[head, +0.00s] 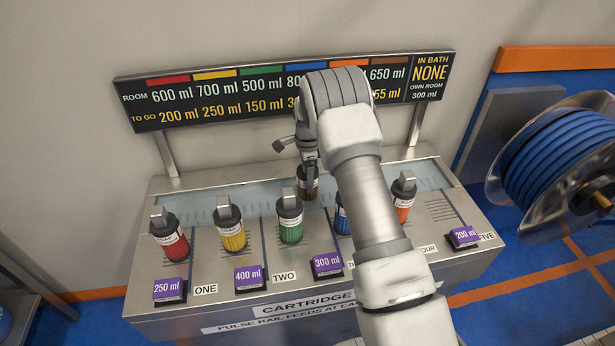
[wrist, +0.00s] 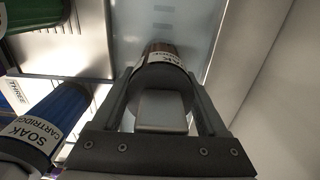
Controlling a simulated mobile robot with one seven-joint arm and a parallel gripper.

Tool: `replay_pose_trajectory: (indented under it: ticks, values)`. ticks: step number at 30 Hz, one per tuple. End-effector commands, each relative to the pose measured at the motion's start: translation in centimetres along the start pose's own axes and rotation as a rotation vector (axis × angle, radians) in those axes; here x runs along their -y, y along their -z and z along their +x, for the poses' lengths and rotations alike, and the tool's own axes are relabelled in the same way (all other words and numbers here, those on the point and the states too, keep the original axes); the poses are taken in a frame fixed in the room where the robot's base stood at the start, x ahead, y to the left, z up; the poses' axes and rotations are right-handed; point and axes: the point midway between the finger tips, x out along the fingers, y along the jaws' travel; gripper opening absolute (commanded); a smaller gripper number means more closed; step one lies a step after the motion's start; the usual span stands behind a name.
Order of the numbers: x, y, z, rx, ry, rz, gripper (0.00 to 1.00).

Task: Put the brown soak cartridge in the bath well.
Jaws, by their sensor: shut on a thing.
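The brown soak cartridge (head: 308,184) is a dark-capped cylinder in my gripper (head: 310,163), upright over the bluish bath well (head: 262,196) at the back of the steel bench. In the wrist view the brown cartridge (wrist: 163,57) shows between the two fingers of my gripper (wrist: 160,95), which are shut on it. Its lower end points toward the bluish well surface (wrist: 185,22). I cannot tell whether it touches the well's floor. The sign (head: 430,70) reads "IN BATH NONE".
Red (head: 169,236), yellow (head: 230,226), green (head: 289,218), blue (head: 342,221) and orange (head: 402,196) cartridges stand along the bench, in front of the well. Purple volume tags (head: 249,278) line the front. My arm covers part of the blue one. A hose reel (head: 560,150) is at right.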

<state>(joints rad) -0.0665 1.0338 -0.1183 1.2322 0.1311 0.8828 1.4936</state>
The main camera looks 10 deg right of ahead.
Motion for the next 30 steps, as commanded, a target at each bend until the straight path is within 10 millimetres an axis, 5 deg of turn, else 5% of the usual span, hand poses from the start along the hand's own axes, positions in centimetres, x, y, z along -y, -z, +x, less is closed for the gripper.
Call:
replay_pose_trajectory:
  ticks: [7,8,11,22,30]
  values:
    - [0.0,0.0,0.3,0.000,0.001,0.000,0.02]
    - [0.0,0.0,0.3,0.001,0.001,0.000,0.79]
    - [0.0,0.0,0.2,0.001,0.000,0.000,0.97]
    - [0.1,0.0,-0.5,0.000,0.002,0.000,1.00]
    - [0.1,-0.1,-5.8,0.001,0.005,0.000,1.00]
